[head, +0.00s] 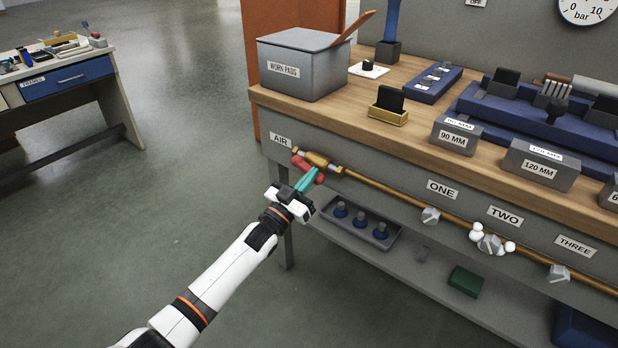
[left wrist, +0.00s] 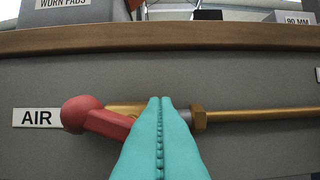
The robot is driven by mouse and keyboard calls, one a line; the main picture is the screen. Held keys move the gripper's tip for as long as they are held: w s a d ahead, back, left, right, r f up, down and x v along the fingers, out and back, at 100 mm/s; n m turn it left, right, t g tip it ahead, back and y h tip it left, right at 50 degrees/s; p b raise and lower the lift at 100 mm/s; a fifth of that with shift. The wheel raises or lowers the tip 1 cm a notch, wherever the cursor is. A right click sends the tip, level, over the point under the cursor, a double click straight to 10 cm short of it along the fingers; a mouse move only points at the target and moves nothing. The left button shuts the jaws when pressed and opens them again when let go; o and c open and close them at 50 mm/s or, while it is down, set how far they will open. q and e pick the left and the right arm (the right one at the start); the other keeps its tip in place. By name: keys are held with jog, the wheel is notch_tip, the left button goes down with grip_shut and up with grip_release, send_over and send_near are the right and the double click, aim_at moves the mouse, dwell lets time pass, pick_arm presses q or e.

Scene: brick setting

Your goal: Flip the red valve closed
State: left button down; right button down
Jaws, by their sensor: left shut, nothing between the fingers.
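The red valve (head: 301,163) sits on the brass pipe (head: 385,192) along the front of the workbench, beside the AIR label. In the left wrist view its red lever (left wrist: 105,122) ends in a round knob at the left. The lever slopes down to the right from the knob, at an angle to the pipe, and its other end is hidden behind my fingers. My left gripper (head: 306,181) is in front of the valve. Its teal fingers (left wrist: 160,102) are shut with nothing between them, overlapping the valve body in view. I cannot tell whether they touch the lever. My right gripper is not in view.
The workbench top (head: 340,92) overhangs just above the valve. A grey WORN PADS box (head: 300,80) stands on its left corner. Open floor (head: 190,150) lies to the left.

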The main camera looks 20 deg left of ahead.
pick_arm(q)
jog(key=shift+w+a+f+m+g+h+b, duration=0.15)
jog(key=shift+f+m+g+h, duration=0.5)
jog(key=shift+m, duration=2.2)
jog(key=shift+a+f+m+g+h+b, duration=0.1)
jog(key=shift+a+f+m+g+h, duration=0.2)
jog(key=shift+m+g+h, duration=1.6)
jog(key=shift+w+a+f+m+g+y+b, duration=0.2)
jog(key=shift+f+m, duration=0.35)
jog(key=shift+m, duration=3.2)
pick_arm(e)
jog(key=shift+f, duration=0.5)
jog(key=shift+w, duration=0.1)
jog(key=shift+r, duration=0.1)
